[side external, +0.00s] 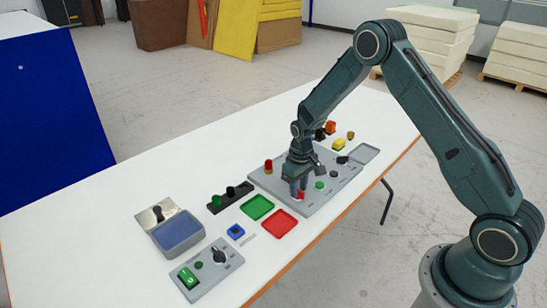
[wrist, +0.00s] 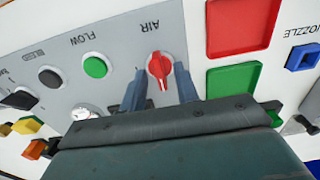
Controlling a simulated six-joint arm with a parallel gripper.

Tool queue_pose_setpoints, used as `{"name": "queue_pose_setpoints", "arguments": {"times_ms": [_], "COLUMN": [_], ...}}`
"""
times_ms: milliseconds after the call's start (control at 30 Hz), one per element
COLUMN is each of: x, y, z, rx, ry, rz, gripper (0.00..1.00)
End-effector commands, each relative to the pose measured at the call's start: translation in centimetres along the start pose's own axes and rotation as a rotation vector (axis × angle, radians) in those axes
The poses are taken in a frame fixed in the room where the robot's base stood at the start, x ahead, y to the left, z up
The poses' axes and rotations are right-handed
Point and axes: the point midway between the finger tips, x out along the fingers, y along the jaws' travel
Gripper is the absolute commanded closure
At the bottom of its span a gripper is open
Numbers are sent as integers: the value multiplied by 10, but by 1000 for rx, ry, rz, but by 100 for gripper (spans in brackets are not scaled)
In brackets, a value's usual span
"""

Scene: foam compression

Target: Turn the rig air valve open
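The air valve is a small red knob (wrist: 159,66) with a pointer, set on the grey rig panel beside the printed word AIR in the wrist view. In the side view the red knob (side external: 301,195) shows low between my fingers, partly hidden. My gripper (wrist: 161,76) points down at the panel, its two blue-grey fingers apart, one on each side of the knob. A gap shows between the knob and each finger in the wrist view. In the side view my gripper (side external: 299,187) is right over the knob.
The rig panel (side external: 262,181) also carries a green button (wrist: 95,67) by FLOW and a dark button (wrist: 50,77) by BLEED. A red tray (side external: 280,223) and a green tray (side external: 257,207) lie beside it. A switch box (side external: 206,270) stands nearer the front.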

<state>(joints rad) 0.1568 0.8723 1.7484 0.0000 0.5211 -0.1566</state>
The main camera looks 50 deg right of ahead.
Motion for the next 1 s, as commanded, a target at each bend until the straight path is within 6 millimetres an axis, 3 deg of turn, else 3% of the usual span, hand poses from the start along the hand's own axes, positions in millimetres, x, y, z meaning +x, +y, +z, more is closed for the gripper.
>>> {"name": "queue_pose_setpoints", "arguments": {"times_ms": [167,333,733,1000], "x": [0,0,-1,-1], "y": [0,0,0,0], "z": [0,0,0,0], "rx": [0,0,24,137], "ry": [0,0,0,0], "rz": [0,0,0,0], "gripper": [69,100,100,100]}}
